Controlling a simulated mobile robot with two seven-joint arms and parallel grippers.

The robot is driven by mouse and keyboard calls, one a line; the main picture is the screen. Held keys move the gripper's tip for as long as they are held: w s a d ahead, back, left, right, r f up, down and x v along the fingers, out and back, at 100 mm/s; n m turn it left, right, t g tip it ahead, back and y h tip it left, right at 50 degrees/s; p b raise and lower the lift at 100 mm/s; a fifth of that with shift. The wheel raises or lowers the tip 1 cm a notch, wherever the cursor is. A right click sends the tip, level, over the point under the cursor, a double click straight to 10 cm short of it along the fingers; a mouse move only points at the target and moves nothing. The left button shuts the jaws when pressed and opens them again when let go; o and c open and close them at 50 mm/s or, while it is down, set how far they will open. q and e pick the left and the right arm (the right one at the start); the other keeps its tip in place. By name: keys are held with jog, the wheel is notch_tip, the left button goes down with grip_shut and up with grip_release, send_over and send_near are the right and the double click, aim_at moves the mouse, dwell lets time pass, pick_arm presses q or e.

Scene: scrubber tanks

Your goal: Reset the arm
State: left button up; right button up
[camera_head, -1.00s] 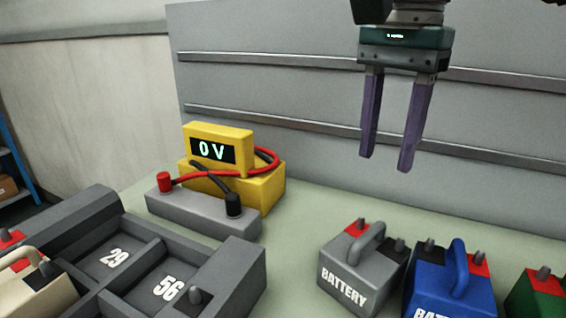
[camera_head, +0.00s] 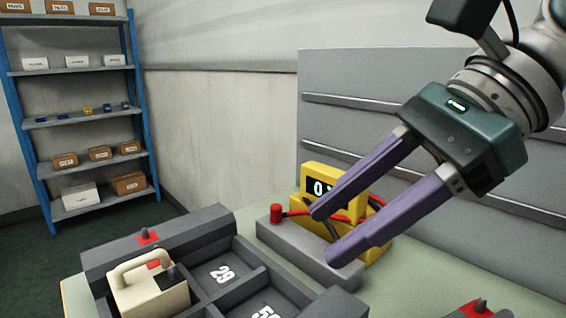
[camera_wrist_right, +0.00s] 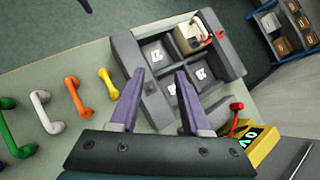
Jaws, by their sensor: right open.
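My right gripper (camera_head: 322,236) is open and empty, with its two purple fingers apart. In the head view it hangs in front of the yellow voltage meter (camera_head: 376,244) and hides part of its display. In the right wrist view the fingers (camera_wrist_right: 153,98) reach over the near edge of the grey compartment tray (camera_wrist_right: 128,60), apart from it. A cream battery (camera_head: 150,290) with a handle sits in one compartment of the tray, which also shows in the head view (camera_head: 100,262). My left gripper is not in view.
A grey terminal block (camera_head: 300,252) with a red post stands before the meter. In the wrist view, green, white, orange (camera_wrist_right: 76,97) and yellow handles lie left of the tray. A blue-framed shelf (camera_head: 75,121) with boxes stands at the back left.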

jog(key=s+a+r+m+t+y+p, duration=0.2)
jog(key=a+r+m+y, duration=0.4)
jog(key=a+r+y, duration=0.4)
jog(key=w+d+r+m+t+h+p, duration=0.1)
jog(key=w+d+r+m+t, duration=0.35)
jog(key=r+m+t, duration=0.7)
jog(key=w+d+f+m+t+h+p, duration=0.1)
jog(key=d+f+m+t+h, duration=0.2)
jog(key=d+m+h, duration=0.45)
jog(key=w+d+f+m+t+h+p, duration=0.1)
jog(key=w+d+f+m+t+h, duration=0.2)
jog(key=m, duration=0.8)
jog(key=s+d+f+m+g+h, duration=0.4)
jog(key=d+f+m+g+h, duration=0.15)
jog(key=f+m+h, duration=0.4)
jog(key=s+d+f+m+g+y+p, duration=0.1)
jog(key=s+f+m+g, duration=0.5)
jog(key=s, duration=0.4)
jog(key=s+d+f+m+g+y+p, duration=0.1)
jog(key=s+f+m+g+p, duration=0.15)
jog(key=s+f+g, duration=0.6)
notch_tip(320, 180, up, 39)
jog(key=s+t+p, duration=0.2)
jog(key=t+p, duration=0.1)
jog(key=p, duration=3.4)
jog(key=shift+s+a+f+m, duration=0.15)
jog(key=shift+s+a+m, duration=0.05)
jog(key=shift+m, duration=0.1)
